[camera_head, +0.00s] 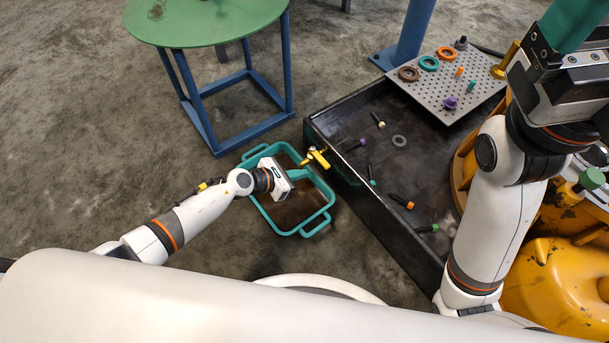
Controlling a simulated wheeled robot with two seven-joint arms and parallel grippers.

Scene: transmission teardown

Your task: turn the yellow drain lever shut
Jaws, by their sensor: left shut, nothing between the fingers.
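The yellow drain lever (319,158) sticks out from the left outer wall of the black tray (345,197), above the teal catch tub (313,227). My left gripper (303,174) is over the tub, its teal fingers shut and empty. The fingertips are just below and left of the lever; I cannot tell whether they touch it. The lever's exact angle is too small to tell. My right arm rises at the right; its teal gripper part (572,22) runs to the top edge, and its fingertips do not show clearly.
Dark liquid shows in the tub. The black tray holds several bolts, a grey ring (399,141) and a perforated plate (440,98) with rings and small parts. A green-topped stool (205,20) stands behind the tub. A yellow housing (550,280) is at right.

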